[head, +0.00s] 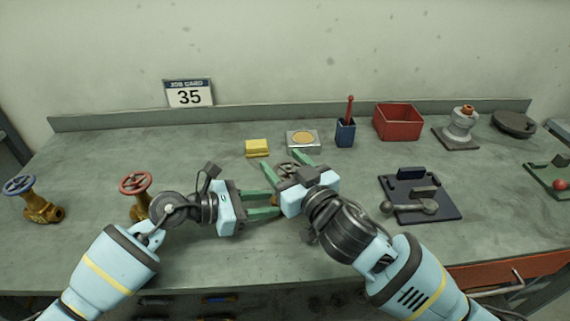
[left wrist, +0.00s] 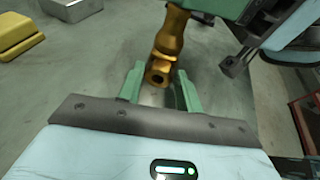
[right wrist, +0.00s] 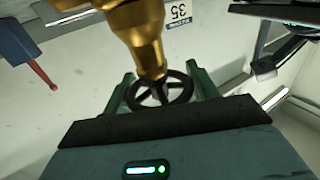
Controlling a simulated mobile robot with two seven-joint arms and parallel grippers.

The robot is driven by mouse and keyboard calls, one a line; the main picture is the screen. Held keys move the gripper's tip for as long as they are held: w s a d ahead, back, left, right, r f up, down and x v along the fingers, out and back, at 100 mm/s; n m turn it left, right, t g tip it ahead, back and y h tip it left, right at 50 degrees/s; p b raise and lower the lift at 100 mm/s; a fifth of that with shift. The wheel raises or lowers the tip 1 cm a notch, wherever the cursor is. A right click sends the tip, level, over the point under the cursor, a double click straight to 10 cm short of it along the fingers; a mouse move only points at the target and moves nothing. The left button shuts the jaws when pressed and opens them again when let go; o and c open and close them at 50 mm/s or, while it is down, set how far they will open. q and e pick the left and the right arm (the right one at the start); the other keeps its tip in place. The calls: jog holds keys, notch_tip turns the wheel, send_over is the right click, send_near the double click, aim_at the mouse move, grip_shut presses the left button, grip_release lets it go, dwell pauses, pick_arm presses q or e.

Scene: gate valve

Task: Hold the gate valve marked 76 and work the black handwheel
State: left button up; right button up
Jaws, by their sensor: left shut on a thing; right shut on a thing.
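A brass gate valve with a black handwheel is between my two grippers. In the left wrist view its brass body (left wrist: 168,45) reaches down to the fingers of my left gripper (head: 273,202), which is shut on its end. In the right wrist view the spoked black handwheel (right wrist: 178,88) sits between the fingers of my right gripper (head: 284,162), which is shut on it. In the head view the grippers hide most of the body; the handwheel (head: 288,169) partly shows. No number shows on the valve. The job card (head: 190,95) at the back reads 35.
A blue-wheeled valve (head: 42,211) and a red-wheeled valve (head: 136,183) stand at left. Behind the grippers are a yellow block (head: 257,148), a metal block (head: 303,141), a blue cup (head: 345,133) and a red bin (head: 398,123). A dark fixture (head: 440,205) lies at right.

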jog(key=shift+a, duration=0.15)
jog(key=shift+c, duration=0.2)
jog(key=shift+m+h, duration=0.5)
jog(key=shift+m+t+h, duration=0.6)
jog(key=shift+m+h, duration=0.2)
jog(key=shift+h, duration=0.4)
jog(key=shift+d+m+t+h, duration=0.15)
jog(key=shift+m+h, duration=0.35)
jog(key=shift+h, duration=0.3)
jog(key=shift+d+m+t+h, duration=0.15)
jog(key=shift+m+h, duration=0.35)
jog(key=shift+h, duration=0.3)
jog(key=o, duration=1)
jog(key=shift+d, duration=0.1)
jog(key=s, duration=0.7)
jog(key=shift+s+d, duration=0.2)
